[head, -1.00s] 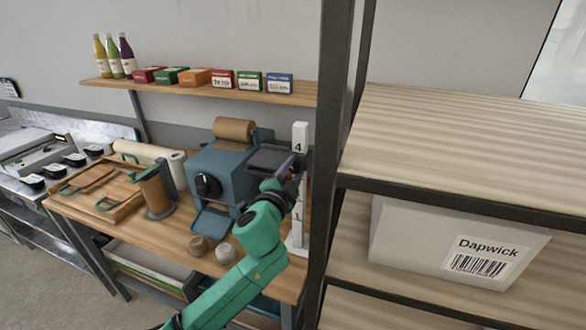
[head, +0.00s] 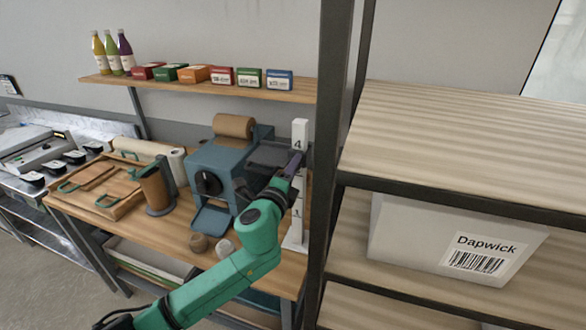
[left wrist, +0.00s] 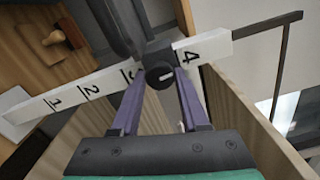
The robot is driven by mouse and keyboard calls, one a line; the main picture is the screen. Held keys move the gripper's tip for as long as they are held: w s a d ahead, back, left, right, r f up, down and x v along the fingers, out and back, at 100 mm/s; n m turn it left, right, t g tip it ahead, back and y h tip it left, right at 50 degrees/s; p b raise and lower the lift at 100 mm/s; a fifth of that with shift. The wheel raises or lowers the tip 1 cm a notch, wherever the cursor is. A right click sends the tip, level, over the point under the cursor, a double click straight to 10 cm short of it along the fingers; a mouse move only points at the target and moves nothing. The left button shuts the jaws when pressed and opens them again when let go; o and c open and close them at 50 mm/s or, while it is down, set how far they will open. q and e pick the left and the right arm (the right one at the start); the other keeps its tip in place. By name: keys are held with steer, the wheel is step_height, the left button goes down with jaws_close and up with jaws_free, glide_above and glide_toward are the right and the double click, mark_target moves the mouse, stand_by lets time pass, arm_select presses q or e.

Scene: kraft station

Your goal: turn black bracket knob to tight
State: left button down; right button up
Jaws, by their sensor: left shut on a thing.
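The black bracket knob (left wrist: 159,75) shows in the left wrist view as a small round black knob with a short white line on its face. It sits on the dark bracket (left wrist: 157,49) around the white numbered post (left wrist: 85,92), between the numbers 3 and 4. My left gripper (left wrist: 160,78) has its two purple fingers shut on the knob, one on each side. In the head view, the left gripper (head: 294,163) is at the upper part of the upright post (head: 298,210). The knob is hidden there by the gripper. My right gripper is not in view.
A blue-grey machine (head: 214,170) with a brown roll stands left of the post on the wooden bench (head: 180,236). A black shelf upright (head: 332,150) rises close to the right.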

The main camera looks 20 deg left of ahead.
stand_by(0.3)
arm_select(q)
steer(key=shift+c, duration=2.2)
jaws_free()
steer(key=shift+s, duration=0.1)
steer(key=s+b, duration=0.5)
steer(key=s, duration=0.9)
steer(key=shift+s+a, duration=0.2)
steer(key=shift+a, duration=0.2)
